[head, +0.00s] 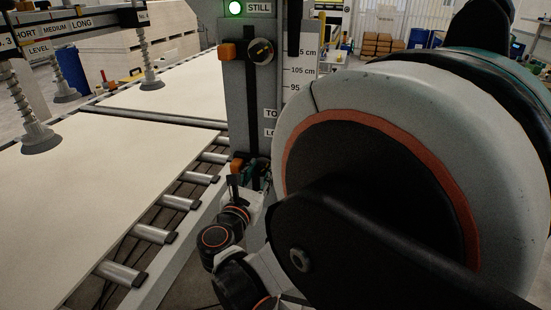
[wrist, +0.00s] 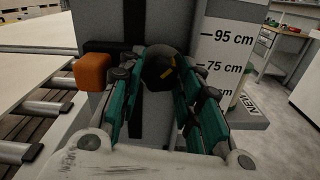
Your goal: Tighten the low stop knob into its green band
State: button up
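The low stop knob (wrist: 158,72) is black with a yellow pointer mark and shows between my fingertips in the wrist view. My gripper (wrist: 161,66) has teal fingers, one on each side of the knob, and they appear closed on it. In the head view my gripper (head: 234,185) is low at the post, by the lower orange block (head: 237,167). That orange block also shows left of the knob in the wrist view (wrist: 91,72). The green band is not visible in either view; the fingers and knob cover that area.
An upper black knob (head: 261,51) with a yellow mark sits on the post beside another orange block (head: 227,51). A height scale (wrist: 225,55) stands right of the low knob. A pale board (head: 90,185) lies on rollers at left, under suction cups (head: 41,138).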

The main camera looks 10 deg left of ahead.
jog(key=shift+m, duration=1.1)
jog(key=o, duration=1.1)
jog(key=shift+s, duration=0.1)
jog(key=s, duration=0.8)
jog(key=s+a, duration=0.1)
jog(key=s, duration=0.2)
jog(key=shift+s, duration=0.4)
jog(key=shift+d, duration=0.1)
